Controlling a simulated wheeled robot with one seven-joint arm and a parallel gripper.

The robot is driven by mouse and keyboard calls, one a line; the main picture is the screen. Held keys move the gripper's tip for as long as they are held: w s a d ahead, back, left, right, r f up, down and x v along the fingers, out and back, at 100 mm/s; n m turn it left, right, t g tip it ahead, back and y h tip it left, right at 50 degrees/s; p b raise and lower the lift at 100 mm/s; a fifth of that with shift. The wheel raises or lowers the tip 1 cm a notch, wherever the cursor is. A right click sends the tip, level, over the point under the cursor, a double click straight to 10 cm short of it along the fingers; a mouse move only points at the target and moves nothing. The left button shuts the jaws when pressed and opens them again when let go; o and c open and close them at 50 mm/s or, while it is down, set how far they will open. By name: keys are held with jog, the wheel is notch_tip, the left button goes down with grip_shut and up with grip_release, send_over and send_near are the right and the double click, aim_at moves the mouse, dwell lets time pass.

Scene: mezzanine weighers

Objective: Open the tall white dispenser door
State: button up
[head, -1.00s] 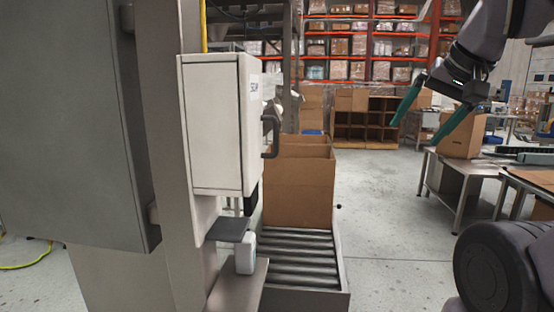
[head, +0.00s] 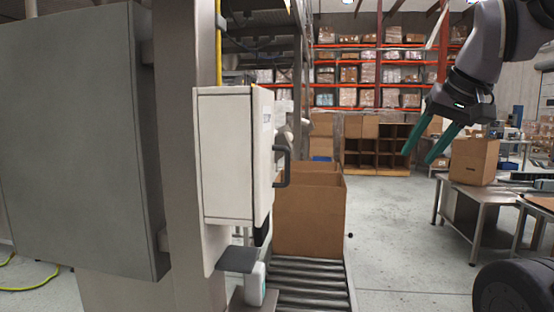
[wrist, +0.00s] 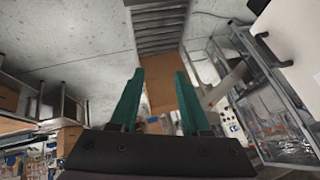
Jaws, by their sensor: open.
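The tall white dispenser (head: 228,150) is mounted on a grey post left of centre in the head view. Its door (head: 264,145) faces right, looks shut, and carries a dark handle (head: 285,166). In the wrist view the white dispenser (wrist: 292,45) is at the upper right, with its dark handle (wrist: 268,45) on its left side. My gripper (head: 418,155) is open and empty, with green fingers pointing down and left. It is well to the right of the handle in the head view and apart from it. Its fingers also show in the wrist view (wrist: 158,98).
An open cardboard box (head: 310,220) stands on a roller conveyor (head: 305,285) just right of the dispenser. A big grey cabinet (head: 80,140) is at the left. A steel table (head: 480,193) with a box is at the right. Floor between conveyor and table is clear.

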jog(key=w+a+r+n+g+y, duration=0.1)
jog(key=w+a+r+n, duration=0.15)
jog(key=a+n, duration=0.25)
jog(key=w+a+r+n+g, duration=0.2)
jog(key=w+a+n, duration=0.2)
jog(key=a, duration=0.2)
jog(key=n+g, duration=0.2)
jog(key=n, duration=0.6)
send_near(287, 158)
jog(key=w, duration=0.1)
jog(key=shift+y, duration=0.5)
jog(key=x, duration=0.6)
jog(key=d+x, duration=0.1)
jog(key=x, duration=0.3)
jog(key=shift+s+f, duration=0.15)
jog(key=shift+f, duration=0.2)
grip_shut()
